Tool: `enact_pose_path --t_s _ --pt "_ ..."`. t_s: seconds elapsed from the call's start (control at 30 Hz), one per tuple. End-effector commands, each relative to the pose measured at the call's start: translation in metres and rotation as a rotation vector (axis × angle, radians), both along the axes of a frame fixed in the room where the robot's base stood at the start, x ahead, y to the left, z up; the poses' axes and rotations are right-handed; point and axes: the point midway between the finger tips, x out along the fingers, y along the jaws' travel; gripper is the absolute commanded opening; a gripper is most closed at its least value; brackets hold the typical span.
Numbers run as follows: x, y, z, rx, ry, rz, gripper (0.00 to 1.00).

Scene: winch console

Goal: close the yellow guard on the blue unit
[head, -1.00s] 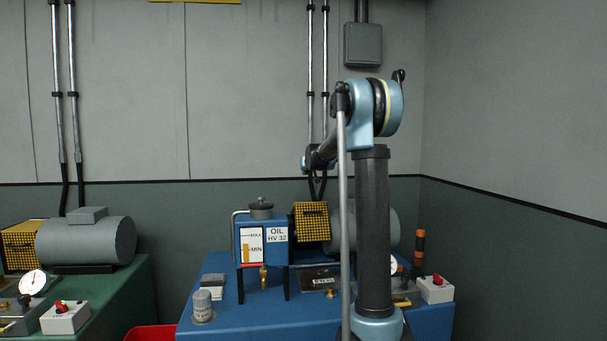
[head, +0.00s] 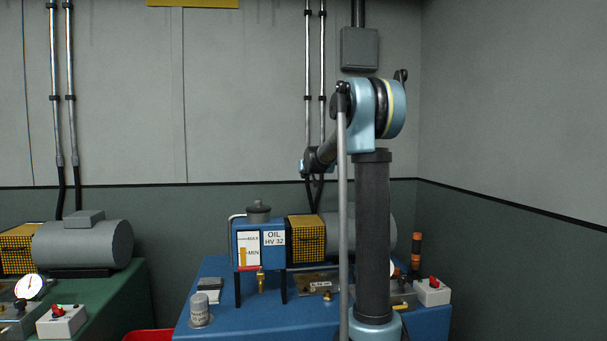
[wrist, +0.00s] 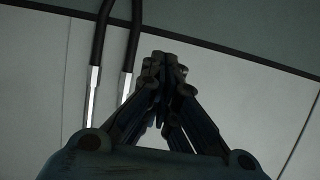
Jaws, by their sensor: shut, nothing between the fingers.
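The blue unit (head: 245,316) stands in the lower middle of the head view, partly hidden by my arm. Its yellow mesh guard (head: 306,238) is between the oil tank (head: 259,243) and the grey motor (head: 335,236). The guard sits low and level against the motor's end, much like the guard on the green unit. Its lower edge is close above the base, and I cannot tell whether it touches. My gripper (wrist: 163,65) is shut and empty in the wrist view, with bare wall and pipes beyond. In the head view my wrist is above the guard, apart from it.
The green unit (head: 110,300) at left has its own yellow guard (head: 17,248) and motor (head: 83,244). A grey can (head: 200,309) stands on the blue unit's front left. A white switch box (head: 432,291) and an orange-black post (head: 416,252) are at right. A red bin (head: 149,335) is below.

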Motion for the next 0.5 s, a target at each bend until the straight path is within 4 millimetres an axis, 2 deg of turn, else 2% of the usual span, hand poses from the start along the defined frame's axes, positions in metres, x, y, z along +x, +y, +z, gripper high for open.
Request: enact_pose_path --t_s 0.3,0.5 --pt "-0.016 -0.002 -0.047 0.0 0.0 0.0 0.0" --pt "-0.021 -0.002 -0.064 0.0 0.0 0.0 0.0"
